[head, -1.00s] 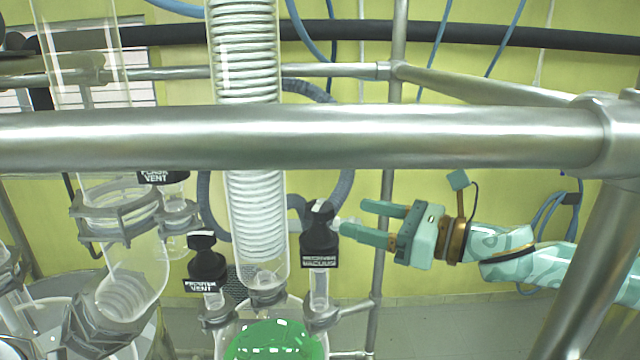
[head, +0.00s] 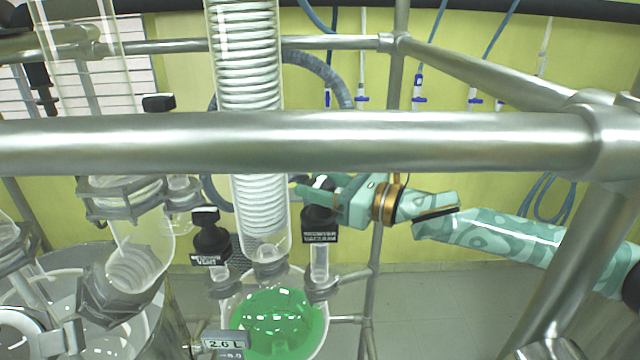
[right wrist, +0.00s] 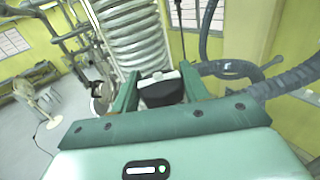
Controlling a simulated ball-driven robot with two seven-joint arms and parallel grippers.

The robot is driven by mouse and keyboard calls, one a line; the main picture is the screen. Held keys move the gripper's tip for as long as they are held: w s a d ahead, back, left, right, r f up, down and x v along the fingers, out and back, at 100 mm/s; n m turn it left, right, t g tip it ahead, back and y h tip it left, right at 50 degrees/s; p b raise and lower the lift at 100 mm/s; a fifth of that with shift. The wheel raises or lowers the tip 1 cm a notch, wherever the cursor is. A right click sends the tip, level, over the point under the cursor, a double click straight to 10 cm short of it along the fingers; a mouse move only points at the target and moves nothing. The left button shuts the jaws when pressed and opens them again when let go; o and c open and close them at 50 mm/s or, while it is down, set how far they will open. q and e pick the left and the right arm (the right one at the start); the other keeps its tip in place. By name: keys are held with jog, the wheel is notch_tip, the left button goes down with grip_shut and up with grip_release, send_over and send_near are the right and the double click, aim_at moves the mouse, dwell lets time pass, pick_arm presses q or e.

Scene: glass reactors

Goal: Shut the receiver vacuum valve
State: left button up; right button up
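The receiver vacuum valve (head: 319,222) is a black knob with a white-lettered label, on a glass neck right of the coiled condenser. My right gripper (head: 318,189) reaches it from the right, at the height of its top. In the right wrist view the black knob (right wrist: 160,90) with a white mark on top lies between the two green fingers (right wrist: 158,92). The fingers look spread around it; contact is not clear. The far finger is partly hidden behind the knob in the head view. My left gripper is not in view.
A thick metal rail (head: 300,142) crosses in front of the glassware. The coiled condenser (head: 262,215) stands just left of the valve, above a flask of green liquid (head: 278,318). A similar black vent valve (head: 211,240) is further left. A grey hose (right wrist: 232,68) curves nearby.

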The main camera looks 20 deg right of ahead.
jog(key=shift+m+t+h, duration=0.3)
jog(key=shift+h, duration=0.1)
jog(key=shift+m+t+h, duration=0.5)
jog(key=shift+h, duration=0.1)
jog(key=m+t+h, duration=0.2)
jog(key=m+h, duration=0.1)
jog(key=h, duration=0.1)
jog(key=shift+a+r, duration=0.1)
jog(key=shift+m+t+h, duration=0.7)
jog(key=shift+m+h, duration=0.8)
jog(key=shift+h, duration=0.8)
jog(key=shift+h, duration=0.3)
jog(key=o, duration=1)
jog(key=shift+s, duration=0.1)
